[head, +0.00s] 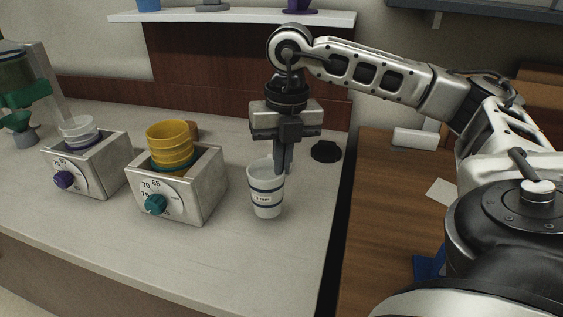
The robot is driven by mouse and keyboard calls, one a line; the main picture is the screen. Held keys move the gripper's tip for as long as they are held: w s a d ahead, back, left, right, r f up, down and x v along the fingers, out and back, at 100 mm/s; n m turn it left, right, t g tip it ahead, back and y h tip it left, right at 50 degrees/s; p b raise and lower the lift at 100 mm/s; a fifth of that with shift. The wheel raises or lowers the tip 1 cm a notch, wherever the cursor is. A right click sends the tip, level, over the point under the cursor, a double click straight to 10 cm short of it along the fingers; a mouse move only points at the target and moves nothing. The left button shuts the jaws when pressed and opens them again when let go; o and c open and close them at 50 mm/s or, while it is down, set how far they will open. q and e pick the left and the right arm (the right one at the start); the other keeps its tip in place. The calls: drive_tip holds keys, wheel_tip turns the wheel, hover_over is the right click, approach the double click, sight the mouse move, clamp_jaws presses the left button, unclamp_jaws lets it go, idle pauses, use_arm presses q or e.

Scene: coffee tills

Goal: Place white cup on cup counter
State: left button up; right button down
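The white cup (265,196) has dark blue bands and a small printed label. It is upright at the right part of the pale counter (200,255), and I cannot tell whether its base touches the surface. My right gripper (284,166) points straight down at the cup's right rim, with its fingertips overlapping the rim. The fingers look close together, seen nearly edge-on, so I cannot tell whether they are closed on the cup's wall. My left gripper is not in view.
Left of the cup stand a metal box (186,200) with a teal dial and stacked yellow cups (170,143), and another box (88,172) with a purple dial and white cups (79,130). A black lid-like disc (326,151) lies behind right. The counter's front is clear.

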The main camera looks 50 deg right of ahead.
drive_tip(key=shift+f, duration=1.15)
drive_tip(key=shift+a+f, duration=0.1)
drive_tip(key=c, duration=1.7)
unclamp_jaws()
drive_tip(key=r, duration=0.4)
drive_tip(key=r+p, duration=0.1)
drive_tip(key=r, duration=0.7)
drive_tip(key=shift+s+d+r+p, duration=0.15)
drive_tip(key=shift+s+d+p, duration=0.05)
drive_tip(key=shift+d+p, duration=0.15)
